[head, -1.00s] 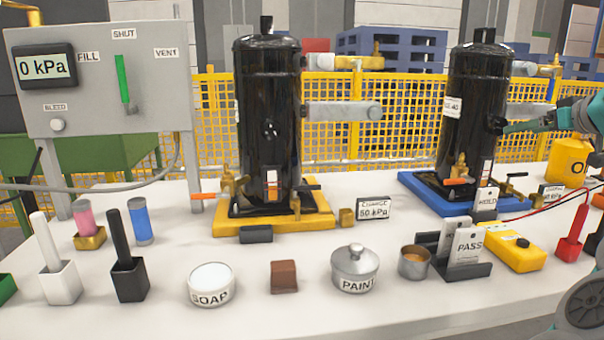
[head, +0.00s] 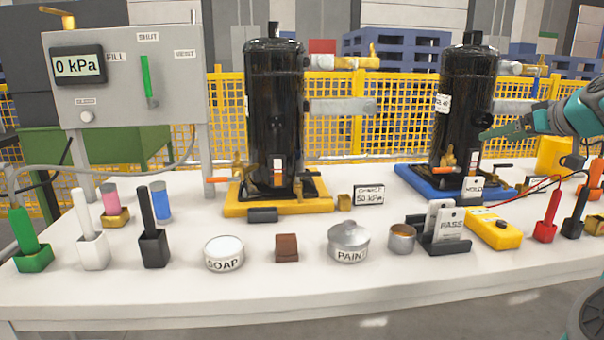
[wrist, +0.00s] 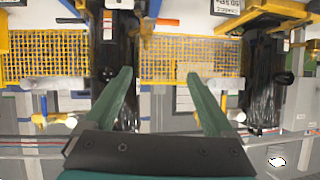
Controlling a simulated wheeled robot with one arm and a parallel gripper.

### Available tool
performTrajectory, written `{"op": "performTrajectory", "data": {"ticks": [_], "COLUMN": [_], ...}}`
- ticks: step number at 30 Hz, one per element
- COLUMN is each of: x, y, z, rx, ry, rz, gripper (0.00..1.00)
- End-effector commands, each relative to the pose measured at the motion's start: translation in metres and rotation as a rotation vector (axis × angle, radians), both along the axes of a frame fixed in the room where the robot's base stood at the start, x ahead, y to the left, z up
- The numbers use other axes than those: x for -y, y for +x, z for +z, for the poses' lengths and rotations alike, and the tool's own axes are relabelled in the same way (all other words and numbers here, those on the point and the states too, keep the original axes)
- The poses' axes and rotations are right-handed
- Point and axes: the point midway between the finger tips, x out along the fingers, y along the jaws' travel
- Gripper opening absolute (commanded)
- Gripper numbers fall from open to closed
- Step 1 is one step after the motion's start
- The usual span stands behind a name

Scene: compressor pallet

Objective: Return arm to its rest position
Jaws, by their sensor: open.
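My gripper (head: 500,132) shows at the right of the head view, in front of the right black compressor (head: 464,105) on its blue base (head: 425,186). In the wrist view my gripper (wrist: 160,95) has its two green fingers spread wide apart with nothing between them. The wrist picture shows the scene upside down, with a black compressor (wrist: 265,90) at the right and another dark one (wrist: 113,60) partly behind the left finger. In the head view I cannot tell whether the fingers touch the right compressor.
The left compressor (head: 273,115) stands on a yellow base (head: 240,210). A gauge panel (head: 185,65) reads 0 kPa. Along the white table (head: 330,285) stand a soap tub (head: 224,253), a paint pot (head: 348,241), a tag holder (head: 445,245) and a yellow meter (head: 494,230). The front strip is clear.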

Motion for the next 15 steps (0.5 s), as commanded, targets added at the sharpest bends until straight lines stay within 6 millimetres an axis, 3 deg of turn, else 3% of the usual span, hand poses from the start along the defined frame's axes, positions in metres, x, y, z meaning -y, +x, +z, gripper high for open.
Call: {"op": "performTrajectory", "data": {"ticks": [8,11,15], "x": [-0.094,-0.144,-0.219], "y": [-0.003,-0.015,-0.047], "z": [-0.027,-0.046,-0.084], "rx": [-0.132,-0.214,-0.366], "ry": [0.052,0.068,0.075], "rz": [0.106,0.154,0.213], "gripper": [0.88,0.88,0.88]}}
